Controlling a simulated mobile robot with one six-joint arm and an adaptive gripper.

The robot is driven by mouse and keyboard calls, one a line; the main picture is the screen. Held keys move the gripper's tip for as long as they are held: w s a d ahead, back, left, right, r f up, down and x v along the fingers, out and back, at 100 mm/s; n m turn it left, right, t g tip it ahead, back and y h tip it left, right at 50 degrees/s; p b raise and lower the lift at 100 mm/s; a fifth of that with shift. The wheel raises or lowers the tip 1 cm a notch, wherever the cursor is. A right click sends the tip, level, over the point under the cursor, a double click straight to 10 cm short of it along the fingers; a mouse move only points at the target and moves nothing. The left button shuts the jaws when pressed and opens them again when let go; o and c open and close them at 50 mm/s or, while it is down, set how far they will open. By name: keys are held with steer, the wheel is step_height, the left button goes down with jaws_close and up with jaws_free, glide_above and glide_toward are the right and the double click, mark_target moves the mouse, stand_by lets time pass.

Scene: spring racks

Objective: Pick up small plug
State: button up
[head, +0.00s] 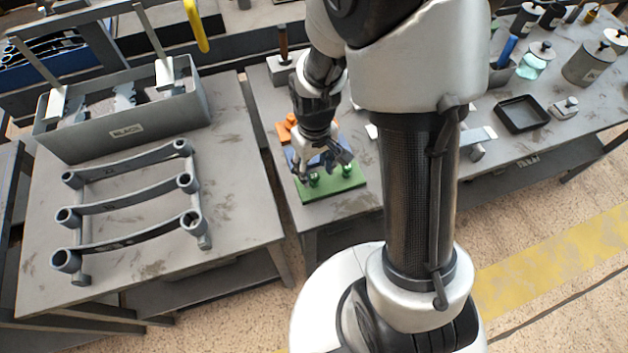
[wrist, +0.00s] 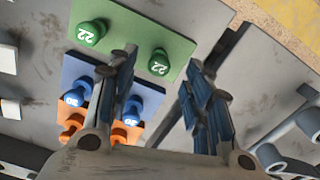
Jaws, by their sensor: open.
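Several small numbered plugs stand on three coloured plates. The green plate (head: 332,190), also in the wrist view (wrist: 128,30), carries two green plugs marked 22, one on the left (wrist: 91,33) and one on the right (wrist: 158,62). Behind it, the blue plate (wrist: 150,97) carries blue plugs marked 20 (wrist: 81,88). The orange plate (head: 283,133) carries orange plugs (wrist: 70,133). My gripper (wrist: 162,60) is open and empty, pointing down over the plates. In the wrist view its fingertips appear either side of the right green plug. My fingers partly hide the blue and orange plugs.
A grey bin labelled BLACK (head: 125,128) and a grey rack of curved bars with ring ends (head: 130,205) occupy the left table. A black tray (head: 522,114) and several jars (head: 590,62) stand on the right table. A gap separates the left and middle tables.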

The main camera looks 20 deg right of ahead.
mark_target(315, 176)
step_height(315, 176, down, 5)
steer(key=shift+f+b, duration=0.15)
steer(key=shift+b, duration=1)
steer(key=c, duration=0.9)
